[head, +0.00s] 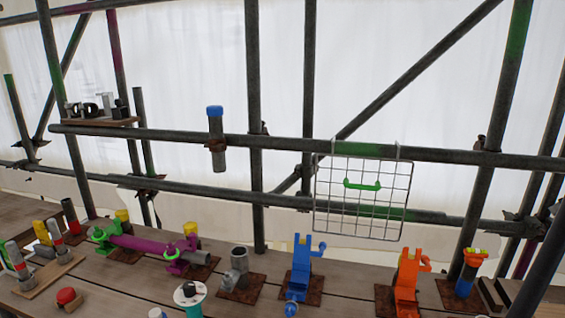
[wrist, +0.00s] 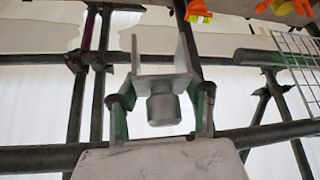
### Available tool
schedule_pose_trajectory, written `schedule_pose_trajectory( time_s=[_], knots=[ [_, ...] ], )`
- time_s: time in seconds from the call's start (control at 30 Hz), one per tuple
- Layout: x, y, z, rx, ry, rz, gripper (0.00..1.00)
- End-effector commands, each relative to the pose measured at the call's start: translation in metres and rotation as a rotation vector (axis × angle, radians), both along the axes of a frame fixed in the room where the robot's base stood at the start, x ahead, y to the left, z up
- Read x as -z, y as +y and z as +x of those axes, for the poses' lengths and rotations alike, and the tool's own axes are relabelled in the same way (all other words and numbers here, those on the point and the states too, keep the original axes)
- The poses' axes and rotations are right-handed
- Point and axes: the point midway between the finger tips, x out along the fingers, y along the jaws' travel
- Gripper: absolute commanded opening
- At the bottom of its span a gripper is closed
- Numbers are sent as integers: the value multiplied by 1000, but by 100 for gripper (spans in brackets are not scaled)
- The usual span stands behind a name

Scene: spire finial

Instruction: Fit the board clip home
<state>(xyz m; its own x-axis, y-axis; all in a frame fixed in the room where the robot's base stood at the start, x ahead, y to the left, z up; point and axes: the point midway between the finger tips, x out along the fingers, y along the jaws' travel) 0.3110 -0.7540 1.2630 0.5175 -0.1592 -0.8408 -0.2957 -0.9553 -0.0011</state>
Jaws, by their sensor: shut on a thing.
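My gripper (wrist: 161,108) shows in the wrist view, its two green-grey fingers closed on a light grey metal piece (wrist: 160,84). This piece has a U-shaped bracket with two upright prongs and a round stub between the fingers; it looks like the board clip. It appears held clear of other things, in front of the scaffold tubes, though its distance from them is hard to judge. My gripper and the held piece are not visible in the head view. I cannot tell which place the clip fits.
Plank boards (head: 120,278) carry several fittings, including a blue clamp (head: 300,265), an orange clamp (head: 407,275) and a purple tube (head: 140,243). A wire grid (head: 362,222) hangs from the horizontal tube (head: 450,156). A small shelf (head: 100,122) holds several grey parts.

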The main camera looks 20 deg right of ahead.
Motion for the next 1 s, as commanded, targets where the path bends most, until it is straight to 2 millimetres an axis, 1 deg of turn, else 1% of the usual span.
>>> schedule_pose_trajectory(
  time_s=[0.1,1.0],
  knots=[
    [-1,-15,-7,1,0,0,12],
    [-2,-119,-56,1,0,-2,12]
  ],
)
